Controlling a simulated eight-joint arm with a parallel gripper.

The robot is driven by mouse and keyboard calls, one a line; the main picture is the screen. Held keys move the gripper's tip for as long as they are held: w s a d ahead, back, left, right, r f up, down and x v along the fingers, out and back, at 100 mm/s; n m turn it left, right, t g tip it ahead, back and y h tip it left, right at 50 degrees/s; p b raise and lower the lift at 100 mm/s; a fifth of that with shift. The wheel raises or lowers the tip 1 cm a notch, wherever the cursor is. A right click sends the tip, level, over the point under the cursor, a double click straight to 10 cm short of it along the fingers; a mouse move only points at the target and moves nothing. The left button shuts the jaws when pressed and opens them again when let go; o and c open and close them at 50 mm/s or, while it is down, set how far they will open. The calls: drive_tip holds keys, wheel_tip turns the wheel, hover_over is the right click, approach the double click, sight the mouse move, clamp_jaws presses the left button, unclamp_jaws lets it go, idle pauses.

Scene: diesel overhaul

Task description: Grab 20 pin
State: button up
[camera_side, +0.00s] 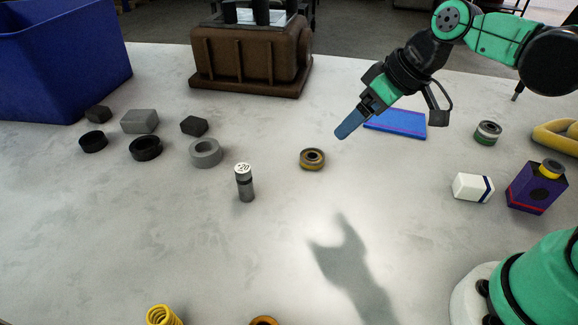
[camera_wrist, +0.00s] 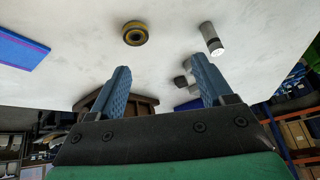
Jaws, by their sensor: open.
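The 20 pin (camera_side: 245,184) is a grey metal cylinder standing upright on the table, with a white top marked "20". It also shows in the wrist view (camera_wrist: 211,38) at upper right, beyond the right finger. My gripper (camera_side: 345,130) is up above the table, to the right of the pin and apart from it. In the wrist view my gripper (camera_wrist: 162,85) shows two blue ridged fingers spread wide with nothing between them.
A brass-coloured ring (camera_side: 312,159) lies between the pin and my gripper. A grey ring (camera_side: 206,153) and black rings lie left of the pin. A brown engine block (camera_side: 245,55) and blue bin (camera_side: 60,50) stand behind. A yellow spring (camera_side: 163,315) is in front.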

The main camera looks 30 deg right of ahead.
sight(249, 167)
drive_tip(key=w+a+f+n+g+y, duration=0.2)
drive_tip(key=w+a+n+y, duration=0.1)
drive_tip(key=n, duration=0.2)
drive_tip(key=w+a+f+n+g+y, duration=0.2)
drive_tip(key=w+a+f+n+y, duration=0.1)
drive_tip(key=a+n, duration=0.1)
drive_tip(key=w+a+f+n+g+y, duration=0.3)
drive_tip(key=w+a+n, duration=0.1)
drive_tip(key=n, duration=0.2)
drive_tip(key=shift+w+a+f+y, duration=0.1)
drive_tip(key=shift+a+f+y, duration=0.1)
drive_tip(key=shift+f+y, duration=0.1)
drive_tip(key=shift+a+f+n+g+y, duration=0.2)
drive_tip(key=shift+f+n+g+y, duration=0.25)
drive_tip(key=shift+n, duration=0.45)
drive_tip(key=shift+s+a+f, duration=0.2)
drive_tip(key=shift+a, duration=0.05)
drive_tip(key=shift+x, duration=2.55)
clamp_jaws()
